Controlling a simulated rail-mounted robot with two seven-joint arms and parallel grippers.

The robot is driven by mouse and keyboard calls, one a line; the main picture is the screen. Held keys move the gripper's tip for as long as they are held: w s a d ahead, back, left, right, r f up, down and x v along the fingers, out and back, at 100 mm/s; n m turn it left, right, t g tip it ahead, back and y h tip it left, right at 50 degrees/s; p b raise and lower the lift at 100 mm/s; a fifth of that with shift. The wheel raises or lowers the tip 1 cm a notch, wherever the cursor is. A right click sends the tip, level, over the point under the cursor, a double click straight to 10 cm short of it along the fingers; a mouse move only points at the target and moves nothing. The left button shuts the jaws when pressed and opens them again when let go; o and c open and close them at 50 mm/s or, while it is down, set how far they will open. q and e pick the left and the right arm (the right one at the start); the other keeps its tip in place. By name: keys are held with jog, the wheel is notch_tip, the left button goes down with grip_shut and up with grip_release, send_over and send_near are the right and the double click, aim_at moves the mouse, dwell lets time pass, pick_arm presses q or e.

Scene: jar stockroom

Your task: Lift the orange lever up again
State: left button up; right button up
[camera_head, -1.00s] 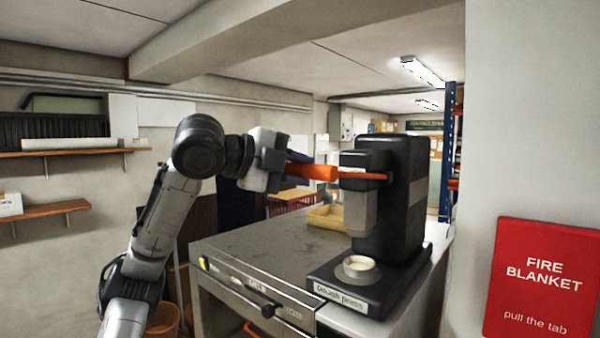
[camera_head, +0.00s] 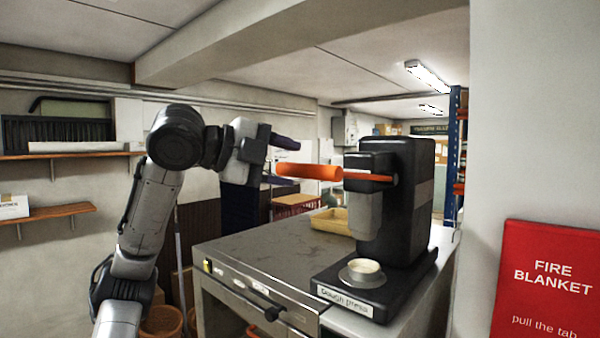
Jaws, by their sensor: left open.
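The orange lever (camera_head: 310,172) sticks out to the left from the black dough press (camera_head: 408,195), roughly level. It has a thick grip and a thinner rod that runs to the press head. My left gripper (camera_head: 289,163) is open at the lever's free end. One dark finger shows above the grip and one below it, with a gap above. The grip's end appears between the fingertips; I cannot tell whether either finger touches it. My right gripper is not in view.
The press stands on a grey metal counter (camera_head: 270,248) with a small pale-filled cup (camera_head: 364,267) on its base. A yellow tray (camera_head: 331,221) lies behind. A white wall with a red fire blanket box (camera_head: 545,285) closes off the right side. Shelves (camera_head: 70,154) hang at left.

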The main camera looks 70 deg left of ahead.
pick_arm(q)
jog(key=b+v, duration=0.2)
jog(key=v, duration=0.8)
dwell(0.5)
